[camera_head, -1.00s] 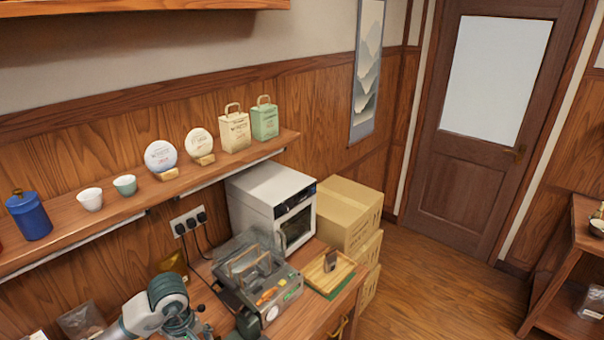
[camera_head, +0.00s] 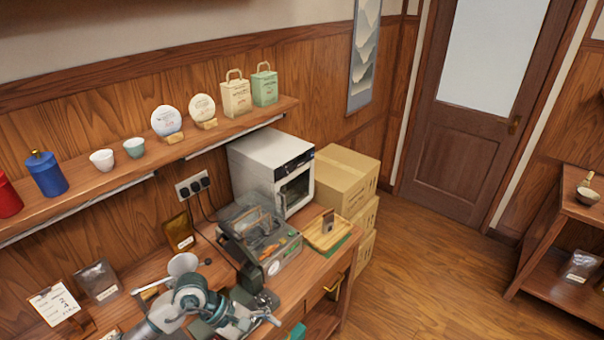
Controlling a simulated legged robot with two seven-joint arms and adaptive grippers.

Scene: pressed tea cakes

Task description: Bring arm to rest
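My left arm comes in from the bottom left over the wooden counter (camera_head: 312,298). Its gripper (camera_head: 268,319) is near the counter's front edge, in front of a grey machine with a clear lid (camera_head: 285,262). The gripper is small and partly hidden by its own links, so I cannot tell whether it is open or shut. No held object can be made out. My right arm and gripper are not in view.
A white oven (camera_head: 262,160) stands behind the machine, beside stacked cardboard boxes (camera_head: 345,175). A wooden tray (camera_head: 328,233) lies right of the machine. A white funnel-like cup (camera_head: 183,263) stands close behind my arm. A wall shelf (camera_head: 75,197) holds canisters, cups, tea cakes and bags. Open floor lies to the right.

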